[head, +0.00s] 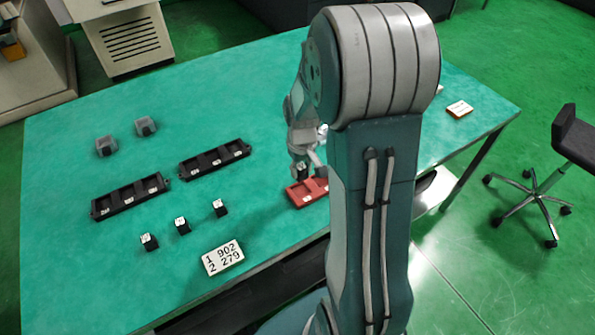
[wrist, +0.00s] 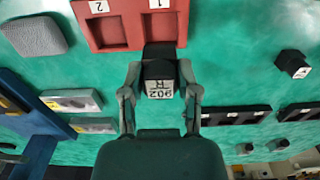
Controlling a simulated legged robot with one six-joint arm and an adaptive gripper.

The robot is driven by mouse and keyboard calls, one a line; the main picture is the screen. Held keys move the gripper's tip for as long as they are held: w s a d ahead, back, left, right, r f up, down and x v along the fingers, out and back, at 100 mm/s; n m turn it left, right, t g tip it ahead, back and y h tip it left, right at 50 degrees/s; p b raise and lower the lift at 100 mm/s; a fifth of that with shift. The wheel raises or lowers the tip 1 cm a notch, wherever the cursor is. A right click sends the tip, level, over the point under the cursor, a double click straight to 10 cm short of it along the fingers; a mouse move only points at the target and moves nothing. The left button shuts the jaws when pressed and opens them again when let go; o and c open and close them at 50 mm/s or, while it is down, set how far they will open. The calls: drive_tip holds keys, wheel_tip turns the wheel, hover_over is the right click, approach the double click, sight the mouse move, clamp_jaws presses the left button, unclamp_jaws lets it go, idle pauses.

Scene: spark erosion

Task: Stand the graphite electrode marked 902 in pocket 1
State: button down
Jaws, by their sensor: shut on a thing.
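My gripper (head: 302,166) is shut on a dark electrode, and its fingers close on both sides of it in the wrist view (wrist: 160,84). The electrode (wrist: 160,70) has a pale label reading 902. The red holder (head: 302,194) has two pockets, marked 1 and 2 in the wrist view (wrist: 130,42). In the wrist view the electrode overlaps the holder's edge at pocket 1; whether it touches is unclear. In the head view my gripper is over the holder's far side, and my arm hides its right part. A white card (head: 222,258) reads 1 902, 2 279.
Three small black electrodes (head: 182,225) stand in a row left of the holder. Two black trays (head: 130,198) (head: 214,159) and two grey blocks (head: 105,146) (head: 145,127) lie farther left. Another grey block (wrist: 34,36) is beside the holder in the wrist view.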

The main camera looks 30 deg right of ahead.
sight(301, 192)
drive_tip(key=shift+f, duration=3.4)
drive_tip(key=shift+f, duration=0.15)
drive_tip(key=shift+c, duration=1.3)
unclamp_jaws()
wheel_tip(301, 192, up, 12)
drive_tip(key=shift+f, duration=0.1)
drive_tip(key=shift+a, duration=0.1)
drive_tip(key=s+a+r+t, duration=0.5)
drive_tip(key=s+a+r, duration=0.8)
drive_tip(key=s+r, duration=0.2)
drive_tip(key=shift+s+a+r+t, duration=0.15)
drive_tip(key=shift+a+r+t, duration=0.15)
drive_tip(key=shift+r, duration=0.5)
